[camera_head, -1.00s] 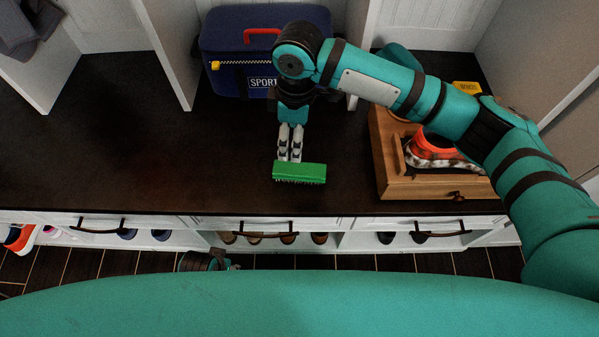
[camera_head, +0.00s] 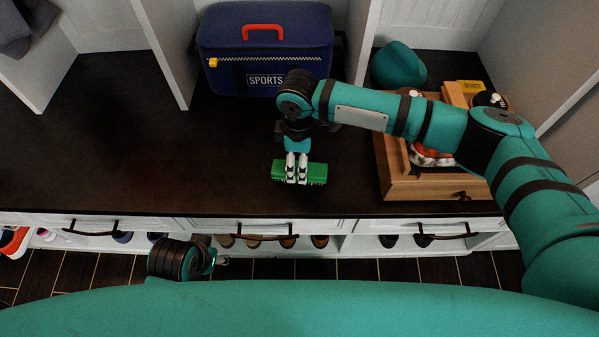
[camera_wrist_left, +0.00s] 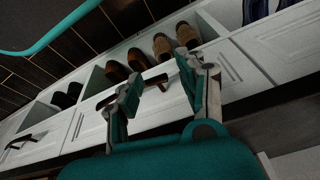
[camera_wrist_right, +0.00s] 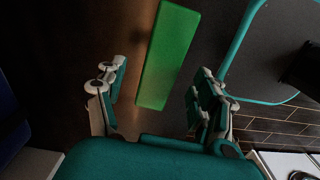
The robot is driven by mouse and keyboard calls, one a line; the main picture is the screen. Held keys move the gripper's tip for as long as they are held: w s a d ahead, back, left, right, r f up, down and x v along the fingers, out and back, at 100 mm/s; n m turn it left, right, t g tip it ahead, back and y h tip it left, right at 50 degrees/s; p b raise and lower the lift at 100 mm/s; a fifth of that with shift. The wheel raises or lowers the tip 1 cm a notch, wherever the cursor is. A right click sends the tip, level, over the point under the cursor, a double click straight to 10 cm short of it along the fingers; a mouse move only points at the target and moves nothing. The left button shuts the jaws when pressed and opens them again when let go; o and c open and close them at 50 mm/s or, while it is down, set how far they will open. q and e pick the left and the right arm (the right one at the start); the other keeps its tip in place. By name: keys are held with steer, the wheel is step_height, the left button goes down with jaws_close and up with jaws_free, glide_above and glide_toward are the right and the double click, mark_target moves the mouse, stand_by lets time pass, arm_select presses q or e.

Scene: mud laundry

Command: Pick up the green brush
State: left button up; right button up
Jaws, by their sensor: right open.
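The green brush (camera_head: 315,173) lies on the dark bench top near its front edge, below the sports bag. My right gripper (camera_head: 297,172) is over the middle of the brush in the head view, fingers pointing down. In the right wrist view the brush (camera_wrist_right: 168,58) lies ahead, between the lines of the two open, empty fingers (camera_wrist_right: 155,95). I cannot tell whether the fingertips touch it. My left gripper (camera_wrist_left: 160,88) is open and empty in front of the white drawers; in the head view its wrist shows low, left of centre.
A blue sports bag (camera_head: 265,50) stands behind my right gripper. A wooden tray (camera_head: 425,190) with shoes is to the right, with a teal cap (camera_head: 398,66) behind. Drawer handles (camera_head: 264,236) stick out along the bench front. The bench's left part is clear.

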step_height(320, 180, down, 5)
steer(key=shift+s+d+r+b, duration=0.1)
steer(key=shift+r+b, duration=0.1)
steer(key=shift+b, duration=0.4)
arm_select(q)
steer(key=v, duration=0.5)
steer(key=shift+w+r, duration=0.1)
steer(key=shift+r, duration=0.1)
arm_select(e)
steer(key=c, duration=1.3)
